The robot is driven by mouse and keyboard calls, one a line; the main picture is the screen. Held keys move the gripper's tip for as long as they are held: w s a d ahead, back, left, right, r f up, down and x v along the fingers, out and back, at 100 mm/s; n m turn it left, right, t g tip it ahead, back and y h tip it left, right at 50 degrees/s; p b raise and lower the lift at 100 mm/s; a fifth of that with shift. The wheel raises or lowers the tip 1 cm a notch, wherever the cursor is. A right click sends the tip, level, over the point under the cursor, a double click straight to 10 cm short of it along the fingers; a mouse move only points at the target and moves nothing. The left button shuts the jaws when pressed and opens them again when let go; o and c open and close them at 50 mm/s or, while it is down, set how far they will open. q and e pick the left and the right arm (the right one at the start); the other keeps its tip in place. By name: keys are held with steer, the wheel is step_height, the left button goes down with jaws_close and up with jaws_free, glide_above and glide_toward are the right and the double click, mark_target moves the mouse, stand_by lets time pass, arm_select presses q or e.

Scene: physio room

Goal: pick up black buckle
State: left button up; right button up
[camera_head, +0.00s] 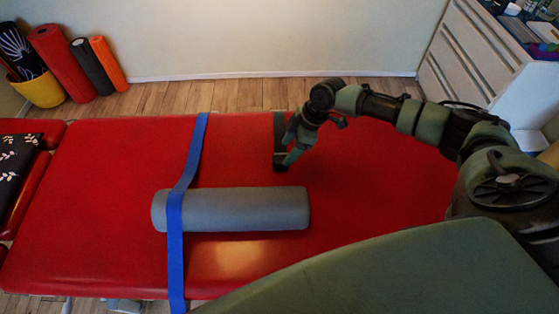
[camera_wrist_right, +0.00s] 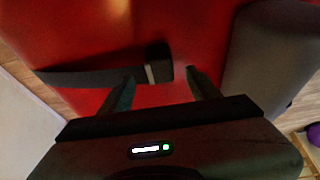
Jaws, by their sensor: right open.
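The black buckle (camera_wrist_right: 158,60) sits at the end of a dark strap (camera_wrist_right: 90,77) on the red treatment table (camera_head: 380,180). In the head view, the dark strap (camera_head: 279,125) hangs over the table's far edge, and the buckle end is partly hidden by my right gripper (camera_head: 288,150). In the wrist view, my right gripper (camera_wrist_right: 161,85) is open, with the buckle just beyond the gap between its fingers. Nothing is held between them. My left gripper is not in view.
A grey foam roller (camera_head: 245,209) lies near the buckle, with a blue strap (camera_head: 176,240) across it and the table. Rolled mats (camera_head: 62,62) and a yellow pot (camera_head: 42,90) stand at the back left. A white drawer cabinet (camera_head: 475,50) stands at the right.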

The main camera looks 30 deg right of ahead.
mark_target(281, 158)
steer(key=shift+a+f, duration=0.25)
steer(key=shift+f, duration=0.1)
steer(key=p+x, duration=0.1)
steer(key=x, duration=0.3)
steer(key=shift+w+a+f, duration=0.1)
steer(key=shift+w+f, duration=0.1)
steer(key=shift+f, duration=0.05)
jaws_close()
